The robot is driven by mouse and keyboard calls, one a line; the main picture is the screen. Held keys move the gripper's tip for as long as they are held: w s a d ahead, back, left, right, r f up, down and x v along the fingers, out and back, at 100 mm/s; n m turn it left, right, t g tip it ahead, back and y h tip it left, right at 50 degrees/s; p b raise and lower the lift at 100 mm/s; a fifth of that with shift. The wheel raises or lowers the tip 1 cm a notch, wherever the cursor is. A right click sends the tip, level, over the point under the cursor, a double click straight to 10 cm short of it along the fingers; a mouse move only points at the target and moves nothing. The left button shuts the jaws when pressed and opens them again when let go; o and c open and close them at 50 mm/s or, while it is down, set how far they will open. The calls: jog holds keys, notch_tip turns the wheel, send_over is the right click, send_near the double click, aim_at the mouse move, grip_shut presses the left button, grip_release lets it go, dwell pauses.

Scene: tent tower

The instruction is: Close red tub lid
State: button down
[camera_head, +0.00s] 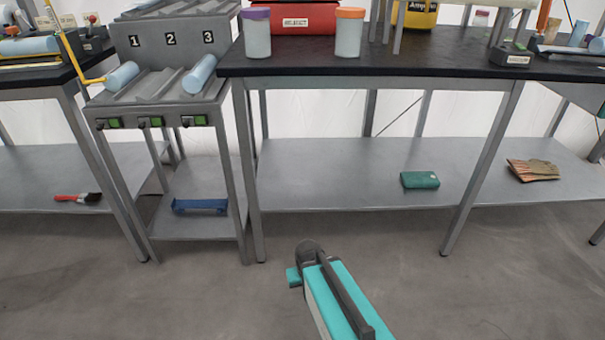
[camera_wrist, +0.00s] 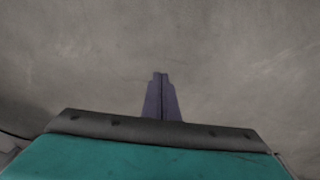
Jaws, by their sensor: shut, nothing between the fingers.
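A red tub (camera_head: 290,20) with a white "REJECT" label stands on the black table top (camera_head: 400,65). Its top is cut off by the frame edge, so its lid and how far open it is cannot be seen. My gripper (camera_wrist: 160,76) shows in the wrist view with its two dark fingers together and nothing between them. It points over bare grey floor, and no tub shows in that view. My teal arm is low in the head view, in front of the table and well below the tub.
A purple-lidded jar (camera_head: 257,34) and an orange-lidded jar (camera_head: 348,33) stand at the table's front edge, before the tub. A grey numbered rack (camera_head: 165,62) is on the left. A lower shelf (camera_head: 350,165) holds a green sponge-like block (camera_head: 420,180). The front floor is clear.

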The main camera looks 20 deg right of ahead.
jog(key=s+f+g, duration=0.2)
jog(key=s+f, duration=0.3)
jog(key=s, duration=0.3)
jog(key=s+a+f+g, duration=0.1)
jog(key=s+f+g, duration=0.1)
jog(key=s+f, duration=0.3)
jog(key=s+a+f+g+y, duration=0.1)
jog(key=s+f, duration=0.4)
jog(key=s, duration=0.6)
jog(key=shift+s+a+f+g, duration=0.1)
jog(key=shift+s+a+g, duration=0.1)
jog(key=shift+g, duration=0.3)
jog(key=shift+a, duration=0.15)
